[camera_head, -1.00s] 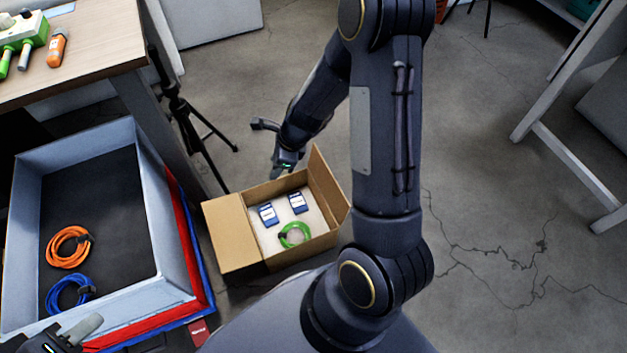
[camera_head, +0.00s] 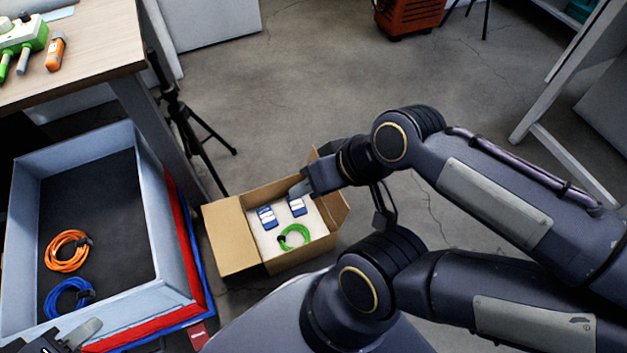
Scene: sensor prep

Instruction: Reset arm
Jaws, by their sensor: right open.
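My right gripper (camera_head: 340,198) is in the middle of the view, beside and above the right side of an open cardboard box (camera_head: 235,240). Its fingers look spread apart and nothing shows between them. In the box lie two blue-and-white packs (camera_head: 267,217) and a coiled green cable (camera_head: 294,237) on a pale lining. The gripper partly hides the box's back right corner. My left gripper (camera_head: 78,335) is only partly in view at the bottom left corner, over the front edge of a grey tray; its opening cannot be made out.
The grey tray (camera_head: 170,225) holds an orange cable coil (camera_head: 67,251) and a blue cable coil (camera_head: 68,298). A wooden table (camera_head: 100,60) is at the upper left, with a black tripod (camera_head: 180,110) beside it. The floor behind the box is clear.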

